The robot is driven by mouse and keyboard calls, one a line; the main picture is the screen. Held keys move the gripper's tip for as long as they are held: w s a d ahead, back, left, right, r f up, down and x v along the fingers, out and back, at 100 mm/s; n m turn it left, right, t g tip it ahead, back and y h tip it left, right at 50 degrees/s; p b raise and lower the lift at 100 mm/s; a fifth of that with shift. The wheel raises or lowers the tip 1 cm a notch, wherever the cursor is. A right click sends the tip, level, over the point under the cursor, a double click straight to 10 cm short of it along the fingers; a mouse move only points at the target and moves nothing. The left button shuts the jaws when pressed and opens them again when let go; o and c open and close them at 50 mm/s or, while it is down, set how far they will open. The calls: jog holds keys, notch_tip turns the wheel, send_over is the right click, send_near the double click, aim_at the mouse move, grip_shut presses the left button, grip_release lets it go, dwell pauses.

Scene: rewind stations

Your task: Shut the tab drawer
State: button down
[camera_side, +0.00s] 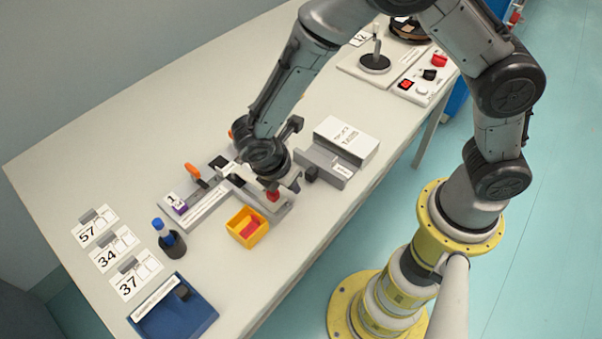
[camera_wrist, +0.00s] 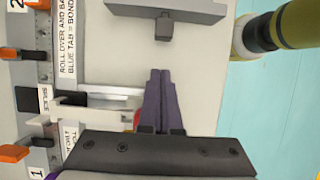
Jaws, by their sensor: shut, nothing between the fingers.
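The tab drawer is a grey drawer (camera_side: 325,166) at the front of a white box (camera_side: 350,135) with black lettering. Its grey front stands out from the box, and a black knob (camera_side: 311,174) sticks out from it. In the wrist view, the drawer's grey front (camera_wrist: 185,10) is at the top edge, with the knob (camera_wrist: 162,28) below it. My gripper (camera_wrist: 160,72) is shut and empty. Its fingertips point toward the knob, with a gap of bare table between in that picture. In the side view, the wrist partly hides my gripper (camera_side: 294,184), which is left of the knob.
The splice station (camera_side: 205,208) with orange levers lies left of my gripper. A yellow bin (camera_side: 247,228) with red contents stands in front. A blue tray (camera_side: 175,310), a blue-topped bottle (camera_side: 165,238) and numbered cards (camera_side: 115,250) are farther left. The table's front edge is close to the drawer.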

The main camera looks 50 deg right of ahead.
jog(key=shift+d+r, duration=0.1)
jog(key=shift+d, duration=1.45)
send_near(322, 155)
jog(key=f, duration=0.1)
jog(key=s+f, duration=0.2)
jog(key=f, duration=0.1)
jog(key=shift+s+a, duration=0.15)
jog(key=shift+s, duration=0.1)
